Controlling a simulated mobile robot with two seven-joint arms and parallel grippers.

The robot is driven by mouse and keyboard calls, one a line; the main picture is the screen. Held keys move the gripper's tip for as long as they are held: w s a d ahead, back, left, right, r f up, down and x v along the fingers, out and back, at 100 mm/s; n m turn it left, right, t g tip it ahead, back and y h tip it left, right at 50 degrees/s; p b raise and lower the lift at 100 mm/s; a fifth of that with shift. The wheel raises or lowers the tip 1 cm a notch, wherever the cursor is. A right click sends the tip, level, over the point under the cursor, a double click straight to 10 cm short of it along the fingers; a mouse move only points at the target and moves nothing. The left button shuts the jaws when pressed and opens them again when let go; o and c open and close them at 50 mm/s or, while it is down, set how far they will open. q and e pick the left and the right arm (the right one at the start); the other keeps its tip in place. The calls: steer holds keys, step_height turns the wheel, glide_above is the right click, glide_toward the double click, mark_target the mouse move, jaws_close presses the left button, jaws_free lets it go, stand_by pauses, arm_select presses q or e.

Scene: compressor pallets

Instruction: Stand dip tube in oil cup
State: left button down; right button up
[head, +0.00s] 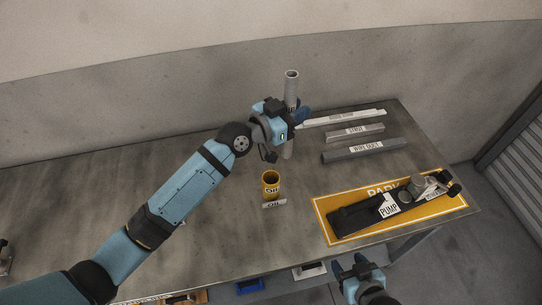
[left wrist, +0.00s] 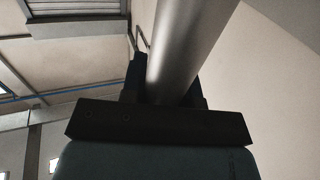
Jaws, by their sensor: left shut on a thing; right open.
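The grey dip tube (head: 291,88) stands roughly upright in my left gripper (head: 293,115), which is shut on it above the table. In the left wrist view the metal tube (left wrist: 187,45) runs up from between the jaws. The tube's lower end shows below the gripper, behind the oil cup in the picture. The yellow oil cup (head: 270,186) stands upright on the table, apart from the tube, with a dark open mouth and an oil label (head: 273,203) at its front. My right gripper (head: 357,267) is open and empty at the table's front edge.
A white length (head: 350,117), a strut (head: 354,133) and a wire duct (head: 364,150) lie at the back right. A blue bin (head: 249,286) sits below the front edge. The table's left is mostly clear.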

arm_select(q)
steer(key=shift+a, duration=0.1)
steer(key=s+a+f+n+t+y, duration=0.1)
steer(key=a+y, duration=0.4)
steer(key=a, duration=0.5)
steer(key=s+a+f+n+t+y, duration=0.2)
steer(key=s+a+n+t+y, duration=0.2)
steer(key=a, duration=0.6)
steer(key=s+a+f+n+t+y, duration=0.2)
steer(key=s+a+n+y, duration=0.4)
steer(key=a, duration=0.4)
steer(key=shift+s+t, duration=0.15)
steer(key=shift+t, duration=0.35)
arm_select(e)
steer(key=shift+f, duration=0.1)
